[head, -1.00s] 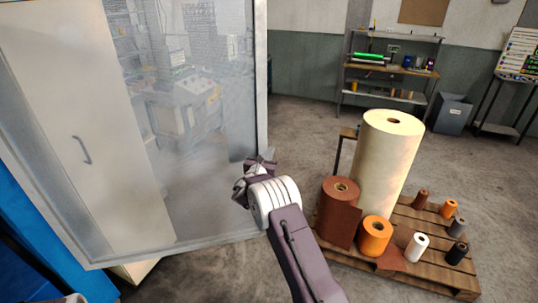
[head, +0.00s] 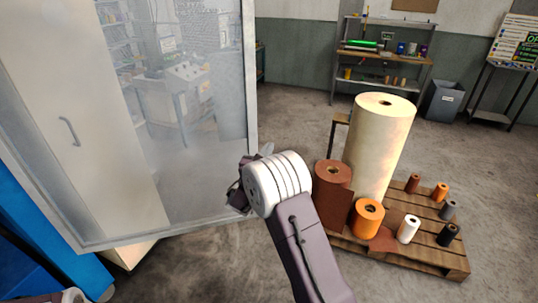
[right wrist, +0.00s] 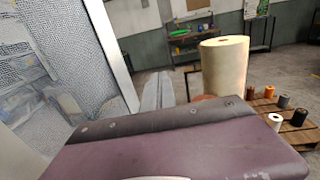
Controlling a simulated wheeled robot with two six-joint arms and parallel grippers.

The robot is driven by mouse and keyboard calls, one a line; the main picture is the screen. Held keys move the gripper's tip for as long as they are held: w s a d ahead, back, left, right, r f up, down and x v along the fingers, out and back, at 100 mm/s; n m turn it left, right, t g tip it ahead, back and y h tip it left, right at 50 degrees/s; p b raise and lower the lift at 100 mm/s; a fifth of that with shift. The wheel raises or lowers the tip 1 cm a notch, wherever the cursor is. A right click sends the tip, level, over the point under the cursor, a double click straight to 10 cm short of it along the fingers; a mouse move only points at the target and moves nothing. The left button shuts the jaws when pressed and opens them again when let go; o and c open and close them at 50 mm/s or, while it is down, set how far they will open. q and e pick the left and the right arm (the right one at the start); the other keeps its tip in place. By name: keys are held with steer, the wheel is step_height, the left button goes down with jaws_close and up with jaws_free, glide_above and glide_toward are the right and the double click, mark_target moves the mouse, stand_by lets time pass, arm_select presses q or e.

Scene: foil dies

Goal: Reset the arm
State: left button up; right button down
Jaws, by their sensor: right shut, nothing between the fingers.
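My right arm reaches up from the bottom middle of the head view. Its gripper (head: 266,149) is largely hidden behind the white-banded wrist, with only a grey tip showing. In the right wrist view the gripper's grey fingers (right wrist: 158,90) are together, pointing away over the floor, with nothing between them. It is raised in open air between the translucent door and the rolls. My left gripper is not in view.
A translucent door panel (head: 185,185) with a handle (head: 68,132) fills the left. A wooden pallet (head: 420,258) at right carries a tall cream roll (head: 378,145), a brown roll (head: 331,190), an orange roll (head: 367,218) and several small rolls. A shelf bench (head: 385,55) stands behind. Floor between is clear.

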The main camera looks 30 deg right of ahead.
steer(key=s+d+r+m+h, duration=0.1)
steer(key=s+d+r+m, duration=0.1)
steer(key=s+r, duration=0.3)
steer(key=s+d+f+m+g+y, duration=0.1)
steer(key=s+f+m+g, duration=0.35)
steer(key=s, duration=0.35)
steer(key=s+d+f+m+g+y, duration=0.1)
steer(key=s+f+m+g, duration=0.35)
steer(key=s, duration=0.35)
steer(key=s+a+f+m+g+y, duration=0.3)
steer(key=s+a+f+m+y, duration=0.35)
steer(key=s+a, duration=0.2)
steer(key=s+a+f+m+y, duration=0.1)
steer(key=a+f+m+y, duration=0.1)
steer(key=a+m, duration=0.3)
steer(key=s+a+f+m+y, duration=0.1)
steer(key=a+f+m+y, duration=0.2)
steer(key=a+m, duration=0.2)
steer(key=shift+s+a+f, duration=0.3)
steer(key=shift+s+a, duration=0.05)
steer(key=shift+a, duration=0.65)
